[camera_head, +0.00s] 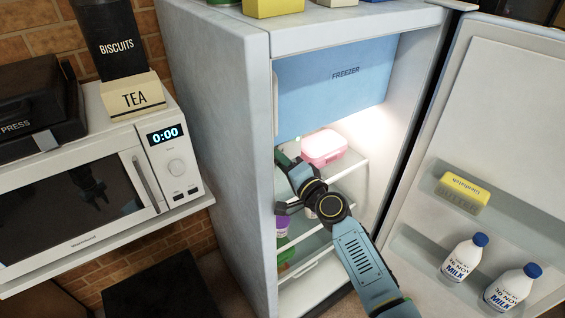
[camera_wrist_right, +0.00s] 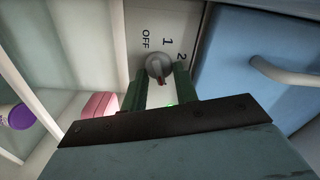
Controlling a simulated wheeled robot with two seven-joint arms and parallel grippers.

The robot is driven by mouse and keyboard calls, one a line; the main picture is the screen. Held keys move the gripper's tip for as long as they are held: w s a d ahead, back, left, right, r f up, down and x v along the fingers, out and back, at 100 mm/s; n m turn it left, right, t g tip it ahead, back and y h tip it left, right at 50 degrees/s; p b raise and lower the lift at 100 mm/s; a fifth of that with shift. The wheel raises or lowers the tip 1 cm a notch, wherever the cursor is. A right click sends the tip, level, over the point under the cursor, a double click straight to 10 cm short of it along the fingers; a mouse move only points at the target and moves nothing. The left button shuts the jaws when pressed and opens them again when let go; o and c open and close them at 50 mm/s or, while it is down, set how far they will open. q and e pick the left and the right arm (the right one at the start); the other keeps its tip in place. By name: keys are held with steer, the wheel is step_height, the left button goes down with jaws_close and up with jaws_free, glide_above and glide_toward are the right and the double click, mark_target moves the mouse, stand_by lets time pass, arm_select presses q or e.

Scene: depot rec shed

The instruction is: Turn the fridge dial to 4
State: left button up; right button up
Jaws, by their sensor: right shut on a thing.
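The fridge dial, a small grey knob (camera_wrist_right: 158,66), shows in the right wrist view on a pale panel. The marks OFF, 1 and 2 show around its top; further marks are hidden behind my gripper. A red pointer on the knob points down and slightly right, away from OFF and 1; I cannot tell which number it meets. My right gripper (camera_wrist_right: 161,77) has its green fingers on both sides of the knob and is shut on it. In the head view my right gripper (camera_head: 285,160) reaches inside the open fridge (camera_head: 215,140), and the dial is hidden. My left gripper is out of view.
The blue freezer door (camera_head: 330,85) is above my right gripper. A pink box (camera_head: 324,146) sits on a shelf beside it. The open fridge door (camera_head: 505,120) at right holds milk bottles (camera_head: 463,258) and a yellow box (camera_head: 462,192). A microwave (camera_head: 85,190) stands left.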

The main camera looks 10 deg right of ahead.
steer(key=shift+m, duration=0.3)
steer(key=o, duration=0.9)
steer(key=shift+o, duration=0.2)
steer(key=v, duration=1.3)
steer(key=shift+s, duration=0.25)
steer(key=shift+d+f, duration=0.1)
steer(key=shift+f, duration=0.05)
